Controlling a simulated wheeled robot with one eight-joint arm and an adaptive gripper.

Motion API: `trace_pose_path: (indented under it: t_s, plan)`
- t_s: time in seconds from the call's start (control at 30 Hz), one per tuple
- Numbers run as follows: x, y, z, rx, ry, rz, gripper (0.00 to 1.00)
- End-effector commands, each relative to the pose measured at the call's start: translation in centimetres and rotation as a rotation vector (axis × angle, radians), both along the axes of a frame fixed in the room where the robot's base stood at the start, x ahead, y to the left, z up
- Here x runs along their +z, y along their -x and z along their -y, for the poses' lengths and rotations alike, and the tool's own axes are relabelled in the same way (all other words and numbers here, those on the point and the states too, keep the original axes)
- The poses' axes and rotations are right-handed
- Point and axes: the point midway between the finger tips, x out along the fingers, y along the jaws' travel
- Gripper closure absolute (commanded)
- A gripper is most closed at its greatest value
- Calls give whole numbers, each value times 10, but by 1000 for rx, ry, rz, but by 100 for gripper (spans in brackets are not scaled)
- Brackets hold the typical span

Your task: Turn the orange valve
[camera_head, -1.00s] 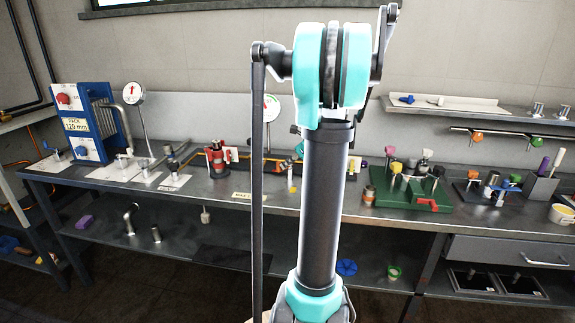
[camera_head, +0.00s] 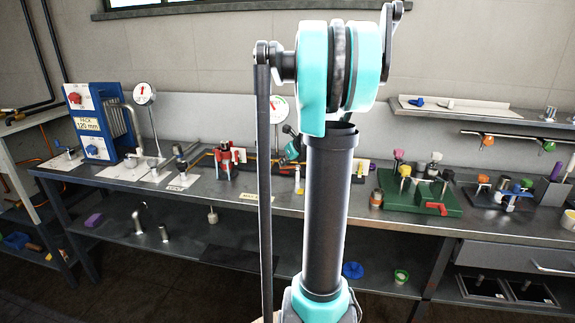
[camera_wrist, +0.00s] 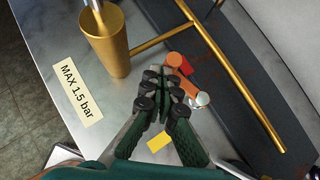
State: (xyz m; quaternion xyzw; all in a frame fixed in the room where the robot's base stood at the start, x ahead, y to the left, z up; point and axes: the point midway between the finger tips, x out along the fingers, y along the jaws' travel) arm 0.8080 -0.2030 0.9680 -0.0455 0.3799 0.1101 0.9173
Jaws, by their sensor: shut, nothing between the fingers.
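In the wrist view, an orange valve part (camera_wrist: 179,62) with a rounded end stands just beyond my fingertips. A second orange piece lies just below it, beside a round silver end (camera_wrist: 203,100), partly hidden by my right finger. My gripper (camera_wrist: 165,73) is shut with nothing between its fingers. Its tips are close to the left side of the orange part; I cannot tell whether they touch. In the head view, my arm hides most of this spot on the bench.
A brass cup-shaped fitting (camera_wrist: 115,45) with a pipe is left of the valve, near a "MAX 1.5 bar" label (camera_wrist: 76,92). A brass pipe (camera_wrist: 235,75) runs along the right. The bench (camera_head: 220,190) also holds a blue pack (camera_head: 90,125) and a green base (camera_head: 425,200).

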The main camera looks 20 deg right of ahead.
Motion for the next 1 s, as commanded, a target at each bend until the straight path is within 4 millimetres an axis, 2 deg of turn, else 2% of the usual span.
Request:
trace_pose_path:
  t_s: [0.4, 1.0]
  plan:
    - [0, -17, -3, 2, -1, 0, 100]
    - [0, -20, -3, 3, 0, 0, 100]
